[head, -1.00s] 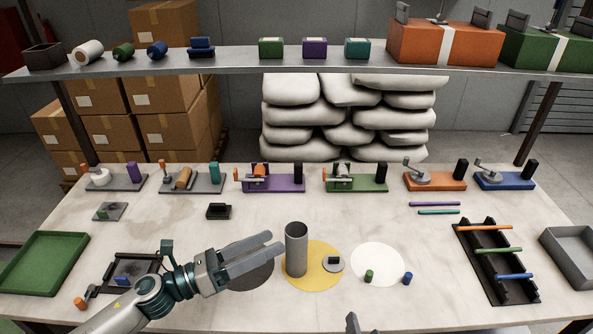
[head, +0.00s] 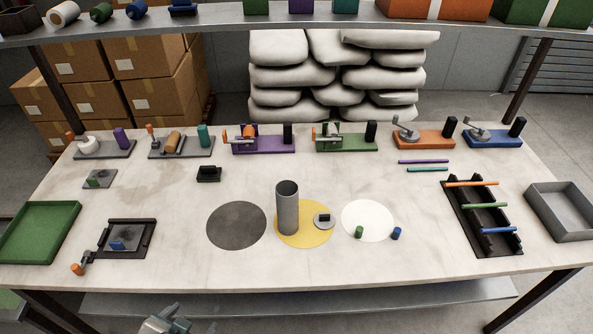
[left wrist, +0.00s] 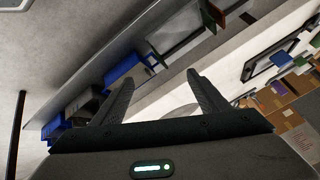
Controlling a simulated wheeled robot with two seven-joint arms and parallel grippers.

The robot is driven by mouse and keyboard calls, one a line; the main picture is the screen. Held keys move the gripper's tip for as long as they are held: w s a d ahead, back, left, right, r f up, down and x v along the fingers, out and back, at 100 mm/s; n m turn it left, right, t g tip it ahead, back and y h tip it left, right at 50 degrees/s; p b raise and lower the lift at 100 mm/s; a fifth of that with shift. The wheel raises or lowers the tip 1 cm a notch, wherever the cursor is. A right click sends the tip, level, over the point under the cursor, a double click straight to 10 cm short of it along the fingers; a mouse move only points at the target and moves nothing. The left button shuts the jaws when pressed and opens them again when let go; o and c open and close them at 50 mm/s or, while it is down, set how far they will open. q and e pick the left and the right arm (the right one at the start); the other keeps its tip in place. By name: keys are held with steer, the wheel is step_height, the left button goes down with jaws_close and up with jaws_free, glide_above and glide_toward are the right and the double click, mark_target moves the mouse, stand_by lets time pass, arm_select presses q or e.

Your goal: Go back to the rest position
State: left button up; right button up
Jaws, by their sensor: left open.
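My left gripper (left wrist: 165,98) shows in the left wrist view with its two dark fingers spread apart and nothing between them. In the head view only a grey part of my left arm shows at the bottom edge, in front of the table (head: 330,270) and below its front edge. My right gripper is not in view. No gripper touches anything on the table.
A green tray (head: 40,232) is at left, a black rack with coloured rods (head: 483,222) and a grey tray (head: 562,212) at right. A shelf (head: 300,22) spans the back.

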arm_select(q)
steer(key=s+f+n+g, duration=0.3)
steer(key=s+n+g, duration=0.1)
steer(key=s, duration=0.8)
steer(key=w+d+f+t+h+b, duration=0.1)
steer(key=w+d+f+b, duration=0.15)
steer(key=f, duration=0.95)
steer(key=w+d+f+b, duration=0.1)
steer(key=w+f+b, duration=0.25)
steer(key=f, duration=0.85)
steer(key=s+d+f+t+b, duration=0.1)
steer(key=f+b, duration=0.1)
steer(key=f, duration=0.8)
steer(key=s+d+f+m+t+h+b, duration=0.1)
steer(key=s+f+b, duration=0.1)
steer(key=f, duration=0.9)
steer(key=shift+d+t, duration=0.3)
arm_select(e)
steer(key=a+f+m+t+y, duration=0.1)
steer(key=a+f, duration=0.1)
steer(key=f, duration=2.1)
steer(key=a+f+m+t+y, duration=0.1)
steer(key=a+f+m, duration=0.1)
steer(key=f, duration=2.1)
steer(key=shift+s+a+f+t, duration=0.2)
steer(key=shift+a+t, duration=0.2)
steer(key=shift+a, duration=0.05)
